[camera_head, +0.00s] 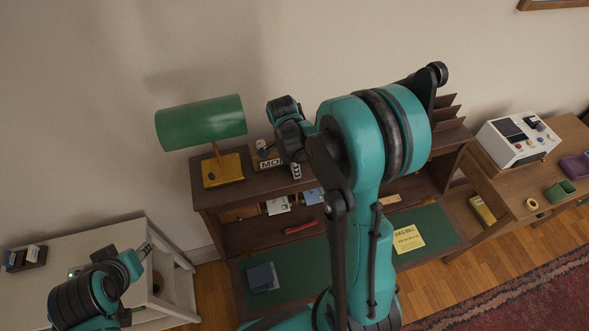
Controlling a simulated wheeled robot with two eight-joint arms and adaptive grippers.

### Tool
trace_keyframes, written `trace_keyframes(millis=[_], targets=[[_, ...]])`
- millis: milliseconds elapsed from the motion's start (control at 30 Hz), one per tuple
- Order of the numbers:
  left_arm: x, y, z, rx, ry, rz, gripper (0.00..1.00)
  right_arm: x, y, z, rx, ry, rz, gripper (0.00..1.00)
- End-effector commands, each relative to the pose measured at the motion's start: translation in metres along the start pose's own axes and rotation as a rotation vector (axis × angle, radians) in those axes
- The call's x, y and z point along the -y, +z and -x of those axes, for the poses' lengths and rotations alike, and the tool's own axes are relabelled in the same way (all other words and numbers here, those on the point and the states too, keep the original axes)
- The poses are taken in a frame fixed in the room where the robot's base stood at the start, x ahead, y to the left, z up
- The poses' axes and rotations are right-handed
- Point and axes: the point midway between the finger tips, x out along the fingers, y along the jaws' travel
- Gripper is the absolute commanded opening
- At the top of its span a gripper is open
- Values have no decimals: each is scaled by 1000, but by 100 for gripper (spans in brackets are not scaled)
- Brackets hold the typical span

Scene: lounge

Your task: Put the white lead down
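I cannot make out a white lead anywhere in the head view. My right arm rises through the middle of the picture. The end of this arm, with my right gripper (280,142), is at the top of the dark wooden desk, close to a wooden block with white letters (270,163). The fingers are too small and too covered by the arm to show whether they are open or hold anything. My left arm comes in at the lower left. Its gripper (145,250) is over the right edge of the pale side table, with its fingers unclear.
A green-shaded lamp (201,123) stands on the desk (225,190). The desk's green writing surface bears a yellow paper (408,239) and a dark blue booklet (262,277). A white instrument (518,138) stands on the right table. The pale side table (70,247) is at left.

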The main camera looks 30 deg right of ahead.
Motion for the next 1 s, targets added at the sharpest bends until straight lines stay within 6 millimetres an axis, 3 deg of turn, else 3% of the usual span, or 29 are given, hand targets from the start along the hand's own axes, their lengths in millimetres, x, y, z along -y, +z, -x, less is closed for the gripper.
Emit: trace_keyframes(millis=[167,300,767,1000], targets=[[0,0,0,0,0,0,36,0,0,0,0,0,0,26],[0,0,0,0,0,0,36,0,0,0,0,0,0,0],[0,0,1,0,0,0,36,0,-1,6,0,0,0,0],[0,-2,3,0,0,0,36,-1,-5,43,0,0,0,0]])
